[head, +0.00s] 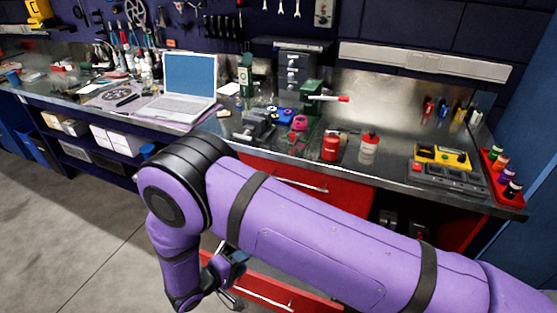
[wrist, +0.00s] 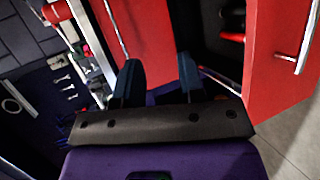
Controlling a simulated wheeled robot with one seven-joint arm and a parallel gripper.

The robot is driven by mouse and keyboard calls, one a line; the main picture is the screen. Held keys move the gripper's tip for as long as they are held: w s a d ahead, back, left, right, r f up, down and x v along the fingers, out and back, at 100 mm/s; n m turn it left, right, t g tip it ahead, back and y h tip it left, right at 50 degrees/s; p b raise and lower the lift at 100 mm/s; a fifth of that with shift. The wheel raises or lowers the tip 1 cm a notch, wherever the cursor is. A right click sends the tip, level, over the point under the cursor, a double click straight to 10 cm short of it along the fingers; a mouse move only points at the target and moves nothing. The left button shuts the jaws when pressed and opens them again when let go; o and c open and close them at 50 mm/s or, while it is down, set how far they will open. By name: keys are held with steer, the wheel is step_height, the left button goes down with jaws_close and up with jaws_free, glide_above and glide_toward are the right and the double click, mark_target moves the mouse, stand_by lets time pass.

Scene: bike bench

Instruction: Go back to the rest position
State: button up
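My gripper (head: 232,268) is low in front of the bench in the head view, beside a red lower drawer and below my bent purple arm. In the wrist view my gripper (wrist: 158,68) has its two dark fingers apart with a gap between them. Nothing is held between the fingers. My arm covers part of the bench front and drawers in the head view.
The lower drawer (head: 285,292) stands pulled out; its front (wrist: 272,60) is at the right in the wrist view. The upper red drawer (head: 300,177) looks shut. Open floor lies left.

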steer(key=w+d+r+m+g, duration=0.25)
steer(key=d+r, duration=0.25)
steer(key=r, duration=0.5)
steer(key=w+d+r+m+g, duration=0.15)
steer(key=w+d+r, duration=0.3)
steer(key=r, duration=0.45)
steer(key=w+d+r+m+g, duration=0.1)
steer(key=w+d+r+g, duration=0.3)
steer(key=r, duration=0.6)
steer(key=s+d+r+m+y, duration=0.2)
steer(key=s+d+r+y, duration=0.25)
steer(key=d+r, duration=0.9)
steer(key=s+d+r+m+t+y, duration=0.1)
steer(key=s+d+r, duration=0.4)
steer(key=s, duration=0.5)
steer(key=s+d+r+m+t+y, duration=0.1)
steer(key=s+d+r+y, duration=0.3)
steer(key=s+d, duration=0.5)
steer(key=shift+s+d+r+m+t, duration=0.25)
steer(key=shift+s+r+m+t, duration=0.05)
steer(key=shift+s+r+t, duration=0.6)
